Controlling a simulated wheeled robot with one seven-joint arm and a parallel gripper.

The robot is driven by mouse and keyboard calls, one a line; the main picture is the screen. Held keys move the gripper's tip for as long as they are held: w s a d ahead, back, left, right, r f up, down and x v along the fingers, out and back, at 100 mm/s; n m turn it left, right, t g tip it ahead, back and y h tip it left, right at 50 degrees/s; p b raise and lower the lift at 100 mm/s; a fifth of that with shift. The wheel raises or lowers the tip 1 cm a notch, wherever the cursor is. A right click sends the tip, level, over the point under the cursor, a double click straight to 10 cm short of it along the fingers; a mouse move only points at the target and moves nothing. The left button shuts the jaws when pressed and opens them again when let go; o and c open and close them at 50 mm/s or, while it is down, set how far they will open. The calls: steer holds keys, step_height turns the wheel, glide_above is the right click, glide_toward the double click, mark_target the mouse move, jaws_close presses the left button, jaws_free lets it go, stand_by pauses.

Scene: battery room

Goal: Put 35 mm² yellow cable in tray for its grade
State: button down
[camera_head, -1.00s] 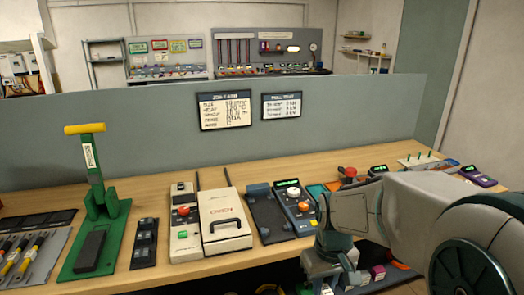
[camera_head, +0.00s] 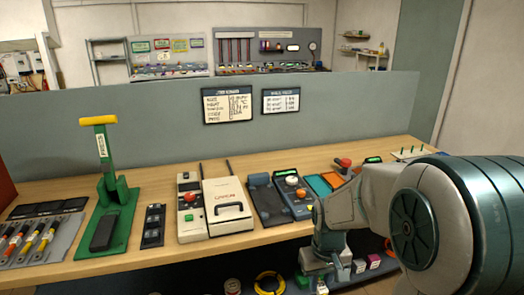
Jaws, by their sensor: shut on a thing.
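My arm comes in from the right, and its wrist end with my gripper (camera_head: 318,262) hangs over the front edge of the bench, right of centre. The jaws are shut, but the thing between them is too hidden and small to make out. A yellow coil (camera_head: 270,283) sits low under the bench, left of my gripper. I cannot tell a tray for each grade.
A green press (camera_head: 112,218) with an upright yellow-topped handle stands on the wooden bench (camera_head: 240,240). Right of it are a black switch block (camera_head: 153,226), a cream case (camera_head: 227,206) and a blue-grey meter (camera_head: 293,195). A grey partition (camera_head: 150,135) closes the back. Small boxes (camera_head: 374,262) stand below.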

steer(key=w+f+m, duration=0.1)
steer(key=w+f, duration=0.2)
steer(key=f, duration=0.4)
steer(key=w+f+m, duration=0.1)
steer(key=w+f, duration=0.3)
steer(key=f, duration=0.3)
steer(key=shift+w+d+f, duration=0.15)
steer(key=shift+d+f, duration=0.05)
steer(key=shift+d, duration=0.15)
